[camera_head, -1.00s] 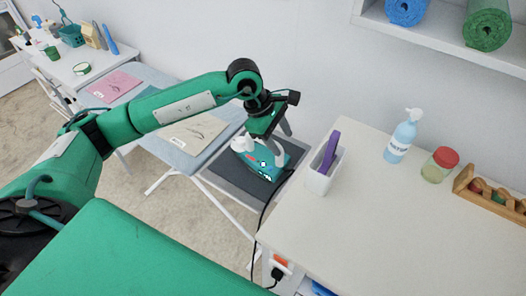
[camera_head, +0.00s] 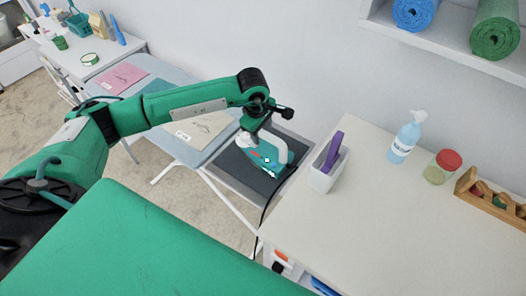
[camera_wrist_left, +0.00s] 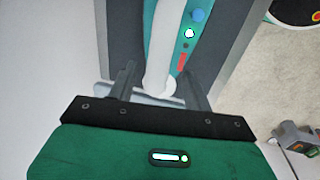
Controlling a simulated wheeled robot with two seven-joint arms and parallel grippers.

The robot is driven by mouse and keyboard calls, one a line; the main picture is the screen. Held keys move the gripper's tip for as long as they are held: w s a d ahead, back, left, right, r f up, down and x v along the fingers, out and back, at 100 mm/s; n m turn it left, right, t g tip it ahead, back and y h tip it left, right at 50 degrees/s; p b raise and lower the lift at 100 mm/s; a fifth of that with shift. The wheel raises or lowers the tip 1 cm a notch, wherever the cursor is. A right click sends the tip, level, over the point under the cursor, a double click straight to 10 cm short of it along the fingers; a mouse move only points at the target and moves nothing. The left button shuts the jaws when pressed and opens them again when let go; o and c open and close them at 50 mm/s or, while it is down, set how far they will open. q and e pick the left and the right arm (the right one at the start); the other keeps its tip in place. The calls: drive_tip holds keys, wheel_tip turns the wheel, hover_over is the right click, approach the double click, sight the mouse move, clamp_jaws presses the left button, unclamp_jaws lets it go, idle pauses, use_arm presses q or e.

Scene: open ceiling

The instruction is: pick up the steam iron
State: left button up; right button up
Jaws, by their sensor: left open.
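The steam iron (camera_head: 268,165), teal with white parts, rests on a dark pad (camera_head: 238,163) at the end of the ironing board, left of the white table. My left gripper (camera_head: 262,139) is over the iron and partly hides it. In the left wrist view, the iron's white handle (camera_wrist_left: 161,50) runs between the two open fingers of my left gripper (camera_wrist_left: 160,80). I cannot tell whether either finger touches the handle. My right gripper is out of view.
The white table (camera_head: 400,220) holds a white holder (camera_head: 329,172) close to the iron, a pump bottle (camera_head: 404,140), a jar (camera_head: 441,166) and a wooden rack (camera_head: 490,200). A dark cord (camera_head: 265,215) runs down the table's left side. Folded cloths lie on the ironing board (camera_head: 170,140).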

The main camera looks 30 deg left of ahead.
sight(263, 145)
use_arm(q)
drive_tip(key=f+p, duration=0.1)
drive_tip(key=f, duration=0.1)
drive_tip(key=w+f+p, duration=0.1)
drive_tip(key=f, duration=0.1)
drive_tip(key=shift+w+f, duration=0.1)
drive_tip(key=shift+f, duration=0.2)
clamp_jaws()
idle(0.3)
idle(0.8)
drive_tip(key=shift+w+r, duration=0.15)
